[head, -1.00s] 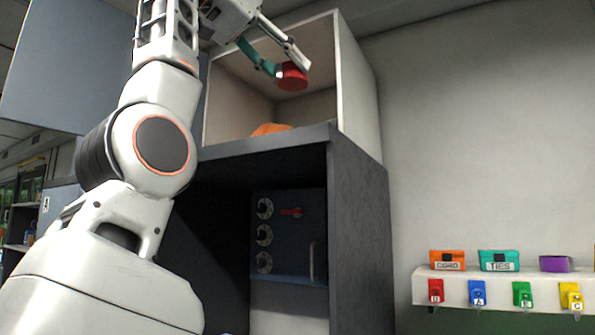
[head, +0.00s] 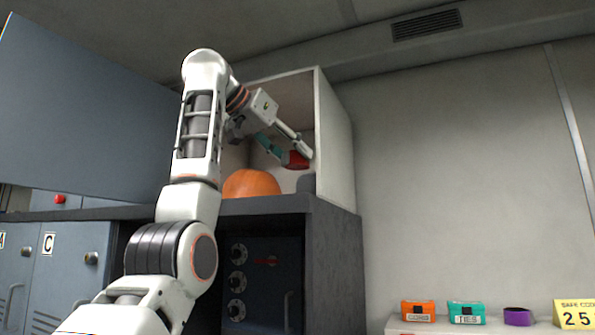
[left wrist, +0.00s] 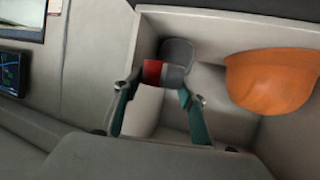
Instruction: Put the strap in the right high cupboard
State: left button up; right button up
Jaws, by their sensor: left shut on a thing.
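The strap (head: 297,160) is a small red rolled thing held between the fingers of my left gripper (head: 291,155). In the left wrist view the red strap (left wrist: 153,72) shows between the teal-sided fingertips, with a grey part beside it. The right high cupboard (head: 336,140) is an open pale box on top of a dark cabinet. My left gripper reaches into its open front, and the strap is held above the cupboard floor, near the right wall. My right gripper is not in view.
An orange helmet-like dome (head: 251,184) sits inside the cupboard, left of the strap. A dark grey rounded thing (head: 307,183) stands at the right. A raised blue-grey door panel (head: 85,110) is at left. A shelf at lower right holds an orange pouch (head: 418,310) and a teal pouch (head: 466,312).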

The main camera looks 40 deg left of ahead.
aim_at(300, 157)
pick_arm(q)
jog(key=w+f, duration=0.1)
jog(key=w+a+f, duration=0.1)
jog(key=w, duration=0.1)
jog(key=w+f+p, duration=0.1)
jog(key=w, duration=0.1)
jog(key=shift+a, duration=0.3)
jog(key=shift+s+f, duration=0.1)
jog(key=shift+f, duration=0.3)
notch_tip(300, 157, down, 2)
jog(key=shift+d+f+b, duration=0.1)
jog(key=shift+b, duration=0.25)
jog(key=shift+f, duration=0.35)
jog(key=shift+w+f, duration=0.15)
jog(key=shift+w, duration=0.05)
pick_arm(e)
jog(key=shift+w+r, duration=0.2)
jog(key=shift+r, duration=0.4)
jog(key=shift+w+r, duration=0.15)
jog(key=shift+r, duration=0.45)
pick_arm(q)
jog(key=shift+s, duration=0.1)
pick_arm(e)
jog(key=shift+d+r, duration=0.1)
